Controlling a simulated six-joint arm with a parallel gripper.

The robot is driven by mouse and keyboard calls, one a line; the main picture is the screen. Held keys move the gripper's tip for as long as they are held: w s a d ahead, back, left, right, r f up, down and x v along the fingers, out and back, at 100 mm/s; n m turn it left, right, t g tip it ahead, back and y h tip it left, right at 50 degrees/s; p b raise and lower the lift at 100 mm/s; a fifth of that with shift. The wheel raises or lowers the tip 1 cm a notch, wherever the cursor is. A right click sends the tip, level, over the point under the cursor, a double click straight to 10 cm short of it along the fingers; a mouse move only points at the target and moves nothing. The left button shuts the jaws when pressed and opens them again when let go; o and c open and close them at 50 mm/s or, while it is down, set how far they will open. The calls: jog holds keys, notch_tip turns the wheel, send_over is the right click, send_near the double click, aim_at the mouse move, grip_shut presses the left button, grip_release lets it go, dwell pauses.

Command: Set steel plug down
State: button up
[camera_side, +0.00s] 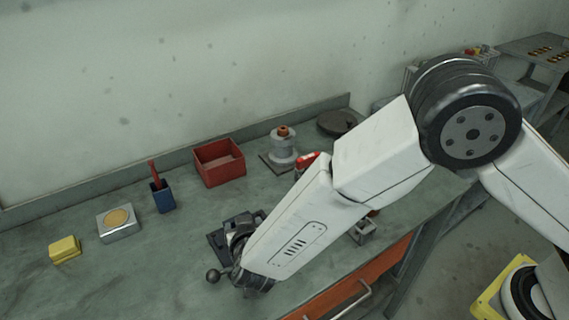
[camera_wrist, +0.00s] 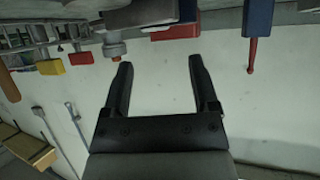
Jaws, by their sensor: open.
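My gripper (camera_wrist: 158,62) is open in the wrist view, with its two dark fingers apart and nothing between them. In the side view the forearm hides most of it. I cannot pick out the steel plug for certain in either view. The grey valve-like body (camera_side: 283,150) with an orange top stands on a dark plate at the back of the bench. It seems to show in the wrist view (camera_wrist: 114,47) too, upside down, beyond the left finger. A dark fixture (camera_side: 222,240) sits beside my wrist, partly hidden.
A red bin (camera_side: 219,163), a blue cup (camera_side: 163,196) with a red stick, a pale block (camera_side: 117,222) with a tan disc, and a yellow block (camera_side: 65,249) stand on the bench. A small grey block (camera_side: 362,231) is near the front edge. The bench's left front is clear.

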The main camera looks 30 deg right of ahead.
jog(key=v, duration=0.9)
jog(key=shift+w+d, duration=0.1)
jog(key=shift+w, duration=0.05)
jog(key=w+d+r+n+g+y, duration=0.1)
jog(key=w+d+r+y, duration=0.15)
jog(key=d, duration=0.35)
jog(key=w+d+r+n+g+y, duration=0.1)
jog(key=w+d+y, duration=0.2)
jog(key=d, duration=0.3)
jog(key=s+d+n+g, duration=0.1)
jog(key=s+d+g, duration=0.2)
jog(key=s+d, duration=0.4)
jog(key=s+d+f+g+h, duration=0.1)
jog(key=s+d+g, duration=0.3)
jog(key=s+d, duration=0.3)
jog(key=d, duration=0.5)
jog(key=shift+s+d+f+n, duration=0.15)
jog(key=shift+s+d+n, duration=0.15)
jog(key=shift+n, duration=0.1)
jog(key=shift+h, duration=0.25)
